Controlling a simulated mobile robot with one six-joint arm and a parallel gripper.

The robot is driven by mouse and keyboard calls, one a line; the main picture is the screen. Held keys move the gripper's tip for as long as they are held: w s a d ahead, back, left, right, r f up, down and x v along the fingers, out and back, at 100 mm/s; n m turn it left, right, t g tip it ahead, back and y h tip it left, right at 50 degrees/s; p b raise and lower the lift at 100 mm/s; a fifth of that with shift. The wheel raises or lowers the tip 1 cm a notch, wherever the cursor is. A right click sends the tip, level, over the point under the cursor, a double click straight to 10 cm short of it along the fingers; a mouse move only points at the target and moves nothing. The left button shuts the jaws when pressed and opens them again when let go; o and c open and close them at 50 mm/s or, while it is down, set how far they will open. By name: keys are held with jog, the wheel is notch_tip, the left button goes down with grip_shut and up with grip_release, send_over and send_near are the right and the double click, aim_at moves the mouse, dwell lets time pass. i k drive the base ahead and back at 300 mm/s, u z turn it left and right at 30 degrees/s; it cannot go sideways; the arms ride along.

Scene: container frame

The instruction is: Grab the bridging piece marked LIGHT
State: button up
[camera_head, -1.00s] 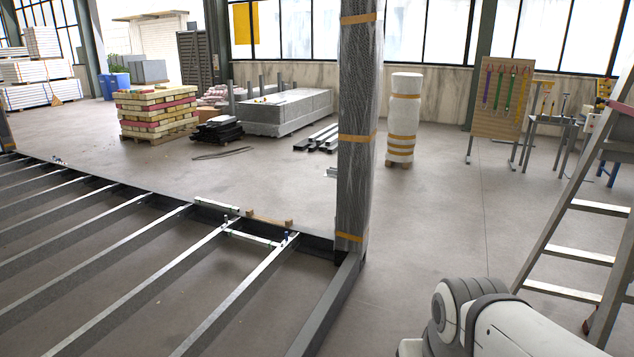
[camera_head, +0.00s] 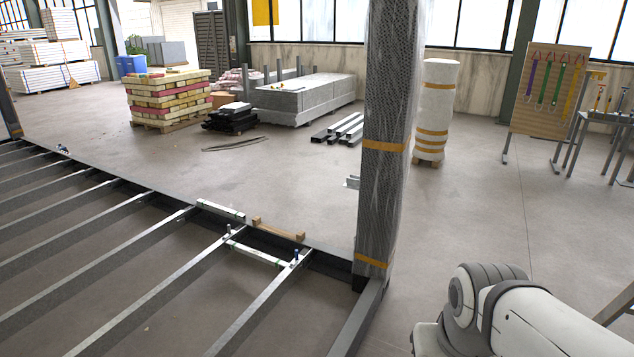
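Two pale metal pieces show at the dark edge beam of the floor frame. One piece (camera_head: 220,210) lies along the beam. The other piece (camera_head: 258,253) spans between two joists and has small greenish marks. I cannot read any marking on either, so I cannot tell which one is marked LIGHT. A light wooden piece (camera_head: 278,230) lies just behind the beam. Part of my white and grey arm shows at the bottom right, apart from these pieces. My gripper is not in view.
Several parallel steel joists (camera_head: 150,260) with open gaps fill the lower left. A wrapped column (camera_head: 388,130) stands at the frame corner. A tool board (camera_head: 548,90) stands at right, and a ladder edge (camera_head: 615,310) shows lower right. The concrete floor (camera_head: 470,210) between is clear.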

aim_at(267, 259)
jog(key=z, duration=0.75)
jog(key=i, duration=2.75)
jog(key=u, duration=1.45)
